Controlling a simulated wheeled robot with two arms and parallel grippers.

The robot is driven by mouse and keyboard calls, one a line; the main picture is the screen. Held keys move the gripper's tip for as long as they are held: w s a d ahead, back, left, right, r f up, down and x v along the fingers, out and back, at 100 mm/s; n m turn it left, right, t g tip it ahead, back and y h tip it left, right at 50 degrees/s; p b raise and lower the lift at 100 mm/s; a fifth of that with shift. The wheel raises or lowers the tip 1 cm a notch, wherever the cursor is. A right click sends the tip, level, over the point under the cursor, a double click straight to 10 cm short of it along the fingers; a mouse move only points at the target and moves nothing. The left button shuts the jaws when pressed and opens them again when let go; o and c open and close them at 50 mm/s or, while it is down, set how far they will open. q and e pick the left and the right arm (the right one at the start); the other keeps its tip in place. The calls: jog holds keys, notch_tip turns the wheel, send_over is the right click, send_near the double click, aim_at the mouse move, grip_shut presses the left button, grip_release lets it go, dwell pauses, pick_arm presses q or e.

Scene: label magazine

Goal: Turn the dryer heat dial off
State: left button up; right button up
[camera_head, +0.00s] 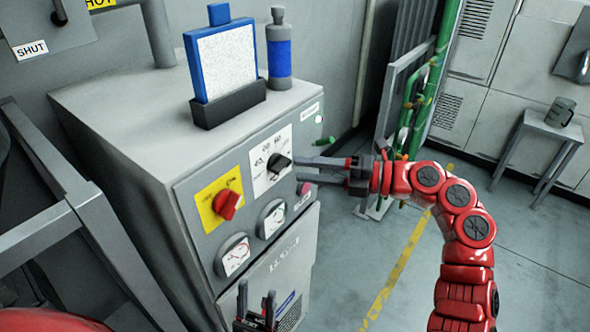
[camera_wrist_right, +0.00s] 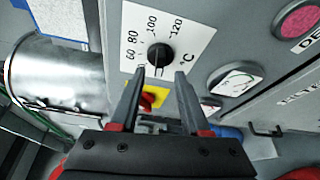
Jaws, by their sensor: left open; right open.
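The heat dial is a black knob (camera_head: 278,162) on a white plate with a temperature scale, on the dryer's grey front panel. In the right wrist view the knob (camera_wrist_right: 158,57) shows with the marks 60, 80, 100, 120 and °C. I cannot read its setting surely. My right gripper (camera_head: 297,168) is open, its fingers pointing at the dial from the right. In the wrist view its fingertips (camera_wrist_right: 160,73) lie either side just below the knob, apparently not gripping it. My left gripper (camera_head: 256,291) is open and empty, low in front of the dryer's lower door.
A red knob (camera_head: 228,204) on a yellow plate sits left of the dial. Gauges (camera_head: 233,255) and a pink button (camera_head: 304,189) are nearby. A blue-framed panel (camera_head: 223,60) and a bottle (camera_head: 279,50) stand on the dryer's top.

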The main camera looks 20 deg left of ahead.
jog(key=d+r+b, duration=0.1)
jog(key=d+b, duration=0.1)
jog(key=d, duration=1.2)
jog(key=shift+w, duration=0.25)
